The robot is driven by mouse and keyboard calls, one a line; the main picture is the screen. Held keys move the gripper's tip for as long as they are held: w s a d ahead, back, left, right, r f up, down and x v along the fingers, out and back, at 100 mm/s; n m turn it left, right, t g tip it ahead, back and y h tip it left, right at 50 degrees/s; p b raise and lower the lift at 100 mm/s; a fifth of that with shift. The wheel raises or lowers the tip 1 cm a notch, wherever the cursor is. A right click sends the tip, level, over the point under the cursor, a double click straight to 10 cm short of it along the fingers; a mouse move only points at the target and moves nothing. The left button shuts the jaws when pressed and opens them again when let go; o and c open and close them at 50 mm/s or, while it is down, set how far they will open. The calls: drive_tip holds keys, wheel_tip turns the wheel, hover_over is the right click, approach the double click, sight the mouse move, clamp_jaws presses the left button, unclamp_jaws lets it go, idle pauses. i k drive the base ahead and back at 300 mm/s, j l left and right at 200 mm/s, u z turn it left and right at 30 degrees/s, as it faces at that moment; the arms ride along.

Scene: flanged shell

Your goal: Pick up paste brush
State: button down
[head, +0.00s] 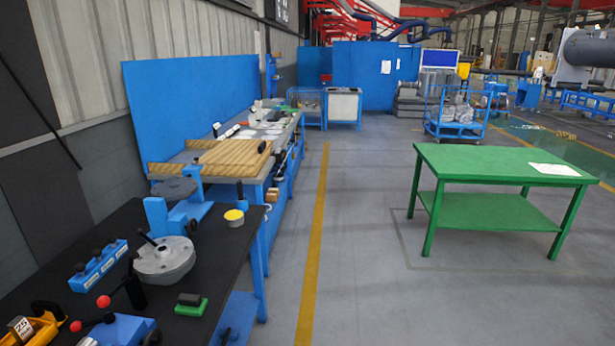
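I cannot make out a paste brush with certainty in the head view. A small green block with a dark top (190,303) lies near the right edge of the black-topped bench (60,262). Whether it is a brush I cannot tell. Several small tools lie on the farther blue workbench, too small to identify. My gripper is not in view.
The black bench holds a round grey metal part (164,262), a yellow-topped round piece (234,217), a blue block with black knobs (98,268) and red-knobbed levers. A green table (470,165) with a paper stands at right. The floor between (350,250) is clear.

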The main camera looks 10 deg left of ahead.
sight(240, 186)
drive_tip(key=i+l+u, duration=0.15)
drive_tip(key=i+u, duration=0.2)
drive_tip(key=i, duration=0.3)
drive_tip(key=i+l+u, duration=0.35)
drive_tip(key=i, duration=0.25)
drive_tip(key=i+l+u, duration=0.4)
drive_tip(key=i, duration=0.2)
drive_tip(key=u, duration=3.2)
drive_tip(key=z, duration=3.15)
drive_tip(key=i+z, duration=0.25)
drive_tip(key=i+l, duration=0.05)
